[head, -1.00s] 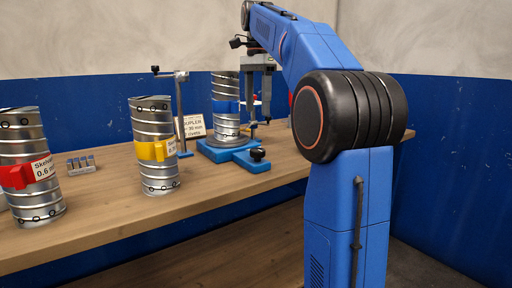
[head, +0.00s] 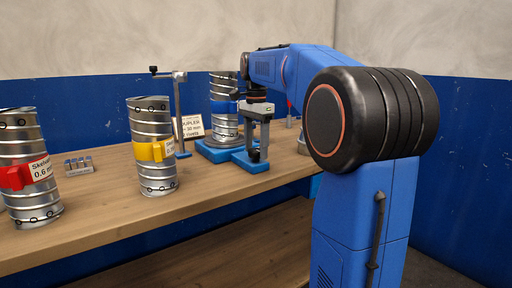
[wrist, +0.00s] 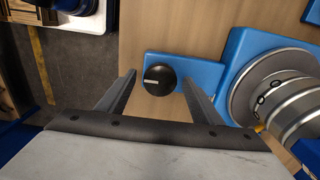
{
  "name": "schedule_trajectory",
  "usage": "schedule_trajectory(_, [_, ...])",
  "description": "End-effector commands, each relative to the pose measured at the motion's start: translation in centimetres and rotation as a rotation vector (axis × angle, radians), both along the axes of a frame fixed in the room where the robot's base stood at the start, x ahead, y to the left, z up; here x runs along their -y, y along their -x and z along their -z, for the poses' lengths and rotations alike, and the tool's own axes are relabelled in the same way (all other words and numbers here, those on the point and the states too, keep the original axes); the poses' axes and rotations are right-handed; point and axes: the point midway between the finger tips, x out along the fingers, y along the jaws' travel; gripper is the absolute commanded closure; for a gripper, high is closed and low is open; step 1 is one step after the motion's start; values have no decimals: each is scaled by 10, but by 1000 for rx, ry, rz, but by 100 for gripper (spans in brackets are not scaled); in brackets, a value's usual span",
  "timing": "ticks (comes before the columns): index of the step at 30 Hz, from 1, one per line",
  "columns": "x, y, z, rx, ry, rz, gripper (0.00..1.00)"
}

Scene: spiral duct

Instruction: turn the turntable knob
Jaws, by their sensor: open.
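The turntable knob (wrist: 160,79) is black and round with a light line on its top. It sits on a small blue block (wrist: 195,72) beside the blue turntable base (wrist: 238,48). My gripper (wrist: 158,82) is open, pointing down, with one finger on each side of the knob in the wrist view. A gap shows between each finger and the knob. In the head view my gripper (head: 256,150) is at the blue block and largely covers the knob. A ribbed metal duct (head: 224,100) with a blue band stands on the turntable.
A metal post (head: 179,110) and a label card (head: 193,127) stand near the turntable. The bench's front edge is close to the knob.

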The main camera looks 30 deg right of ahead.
Motion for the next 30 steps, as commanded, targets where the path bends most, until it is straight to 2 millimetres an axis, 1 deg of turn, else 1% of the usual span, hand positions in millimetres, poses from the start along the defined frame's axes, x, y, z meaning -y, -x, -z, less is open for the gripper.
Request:
schedule_trajectory(7, [0,0,1,1,0,0,40])
schedule_trajectory(8, [0,0,1,1,0,0,43])
schedule_trajectory(9, [0,0,1,1,0,0,52])
schedule_trajectory(11, [0,0,1,1,0,0,66])
schedule_trajectory(12, [0,0,1,1,0,0,76])
schedule_trajectory(13, [0,0,1,1,0,0,82])
schedule_trajectory(23, [0,0,0,1,0,-32,81])
schedule_trajectory(30, [0,0,0,1,0,-161,81])
